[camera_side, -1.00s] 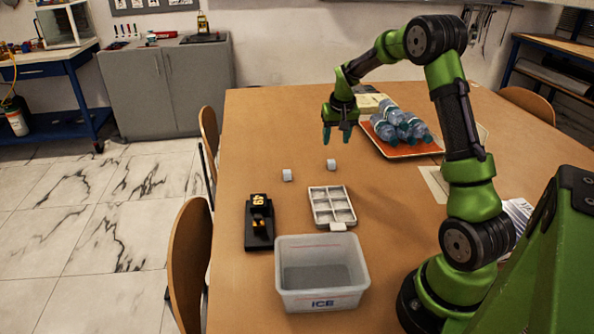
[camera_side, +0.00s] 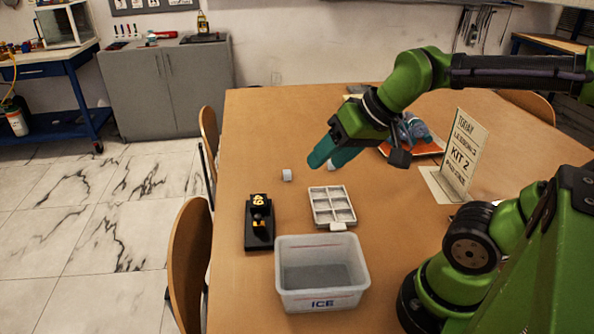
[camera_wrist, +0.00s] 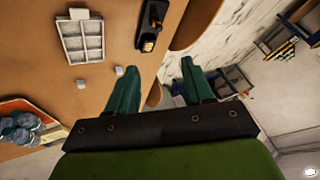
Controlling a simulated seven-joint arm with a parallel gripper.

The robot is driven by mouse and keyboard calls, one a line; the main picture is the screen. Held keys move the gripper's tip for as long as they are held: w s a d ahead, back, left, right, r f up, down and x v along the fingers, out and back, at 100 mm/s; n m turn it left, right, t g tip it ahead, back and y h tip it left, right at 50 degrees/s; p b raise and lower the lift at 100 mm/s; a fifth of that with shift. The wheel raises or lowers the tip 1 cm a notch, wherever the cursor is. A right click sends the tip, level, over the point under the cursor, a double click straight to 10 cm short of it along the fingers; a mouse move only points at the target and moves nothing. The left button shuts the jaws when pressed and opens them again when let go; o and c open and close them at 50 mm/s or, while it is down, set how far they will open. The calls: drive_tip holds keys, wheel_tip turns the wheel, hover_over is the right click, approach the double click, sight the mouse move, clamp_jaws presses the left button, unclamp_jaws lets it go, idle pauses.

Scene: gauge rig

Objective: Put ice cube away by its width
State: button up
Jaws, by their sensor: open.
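Two small whitish ice cubes lie apart on the table. One ice cube (camera_side: 287,175) shows in the side view and the wrist view (camera_wrist: 118,71). A black gauge (camera_side: 259,224) with yellow markings stands left of a white compartment tray (camera_side: 339,226). A clear bin marked ICE (camera_side: 322,303) stands in front.
A sign reading KIT 2 (camera_side: 463,152) stands on the right. Chairs (camera_side: 190,260) line the left table edge. The table's back left is clear.

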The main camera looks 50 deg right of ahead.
drive_tip(key=shift+o, duration=0.5)
drive_tip(key=shift+s+a+f+n+y, duration=0.15)
drive_tip(key=shift+s+a, duration=0.25)
drive_tip(key=shift+s, duration=0.15)
drive_tip(key=shift+s+a+f+n+y, duration=0.15)
drive_tip(key=shift+s+a, duration=0.25)
drive_tip(key=shift+s, duration=0.15)
